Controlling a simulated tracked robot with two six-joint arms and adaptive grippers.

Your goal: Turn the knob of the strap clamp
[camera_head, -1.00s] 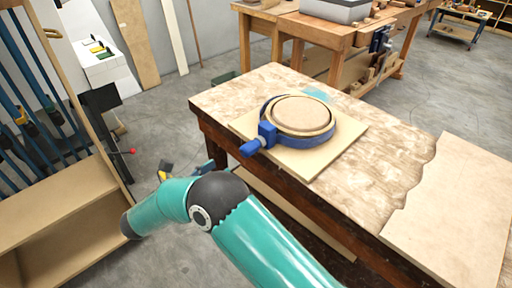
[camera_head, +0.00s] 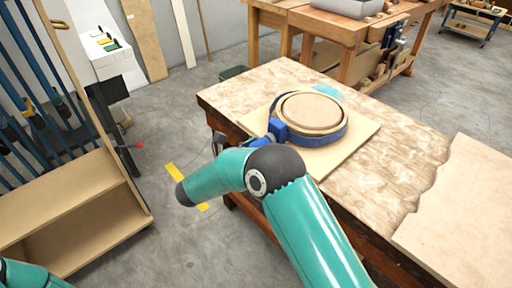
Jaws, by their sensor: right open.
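The blue strap clamp (camera_head: 333,138) is wrapped around a round bent-wood lamination (camera_head: 311,112), which sits on a light square board (camera_head: 352,147) on the workbench. The clamp's blue body (camera_head: 278,130) faces the front left, and its knob (camera_head: 256,144) sticks out past the bench edge, partly hidden by my right arm. My right gripper (camera_head: 218,138) is a small dark shape just left of the knob, open, its lower part hidden behind my teal wrist. I cannot tell if it touches the knob. My left gripper is out of view; only a bit of that arm shows at the lower left.
The workbench (camera_head: 390,155) has a stained top with a wavy-edged pale sheet (camera_head: 465,215) at the right. A wooden rack with blue clamps (camera_head: 75,195) stands at the left. Grey floor with yellow tape (camera_head: 172,170) is free between them. Another bench stands behind.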

